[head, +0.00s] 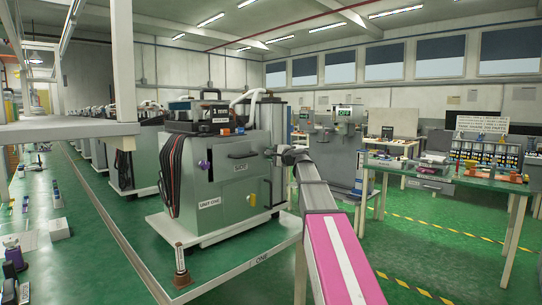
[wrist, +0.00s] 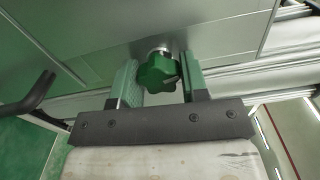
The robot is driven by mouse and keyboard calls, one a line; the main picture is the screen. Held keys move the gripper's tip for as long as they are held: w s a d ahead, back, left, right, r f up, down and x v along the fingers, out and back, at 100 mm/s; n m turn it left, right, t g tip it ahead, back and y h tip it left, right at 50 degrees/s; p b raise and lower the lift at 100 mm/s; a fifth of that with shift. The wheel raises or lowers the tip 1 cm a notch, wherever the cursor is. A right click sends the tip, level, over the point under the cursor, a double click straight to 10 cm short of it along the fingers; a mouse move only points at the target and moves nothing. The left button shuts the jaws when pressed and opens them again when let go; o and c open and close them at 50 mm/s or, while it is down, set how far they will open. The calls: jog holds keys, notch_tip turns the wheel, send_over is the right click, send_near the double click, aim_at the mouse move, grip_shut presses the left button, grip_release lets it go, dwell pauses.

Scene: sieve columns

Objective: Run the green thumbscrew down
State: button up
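The green thumbscrew (wrist: 157,77) shows in the wrist view as a lobed knob on a short silvery shank against a grey metal panel. My gripper (wrist: 160,66) has one finger on each side of the knob. A narrow gap shows between the knob and the right finger; on the left, knob and finger look very close, and I cannot tell whether they touch. In the head view my gripper (head: 286,156) is at the right side of the grey machine (head: 231,184) marked UNIT ONE. The thumbscrew cannot be made out there.
A dark curved handle (wrist: 38,92) stands left of my gripper in the wrist view. A workbench (head: 450,180) with equipment is at the right. Green floor (head: 430,245) between them is open, with yellow-black striped lines.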

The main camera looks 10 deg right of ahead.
jog(key=shift+o, duration=1.1)
jog(key=v, duration=1)
jog(key=shift+s+d, duration=0.2)
jog(key=shift+s, duration=0.1)
jog(key=shift+s, duration=0.1)
